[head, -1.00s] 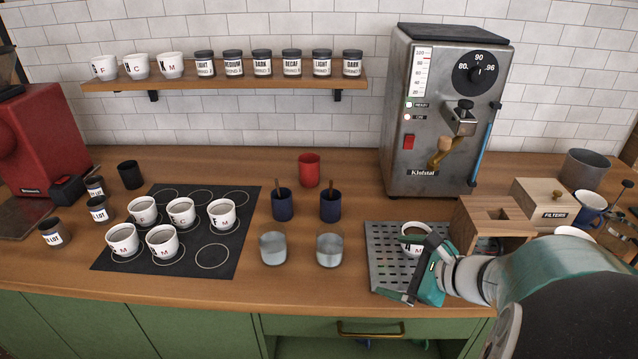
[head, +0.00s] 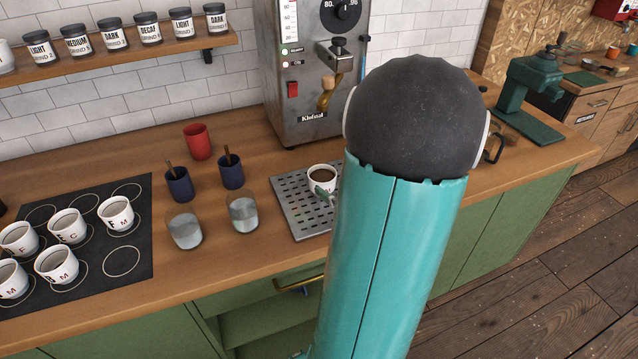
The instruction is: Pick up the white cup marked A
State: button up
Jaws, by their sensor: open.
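A white cup (head: 319,174) with dark coffee stands upright on the perforated metal tray (head: 289,214). Its marking cannot be read here. The rest of the gripper is hidden behind my large teal arm link. The gripper is open; whether it touches the cup cannot be told. Several other white cups with red and black letters, one of them at the mat's right (head: 115,212), stand on the black mat (head: 122,290) at left. I cannot make out an A on them.
A steel machine (head: 300,100) stands behind the tray. Two glasses (head: 243,213), two blue cups (head: 231,173) and a red cup (head: 197,141) stand left of it. A shelf (head: 110,65) holds several jars. A green grinder (head: 528,100) stands at right.

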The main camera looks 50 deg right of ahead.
aim_at(315, 169)
jog(key=x, duration=0.7)
jog(key=shift+w+a+f, duration=0.1)
jog(key=shift+w, duration=0.15)
jog(key=c, duration=1.4)
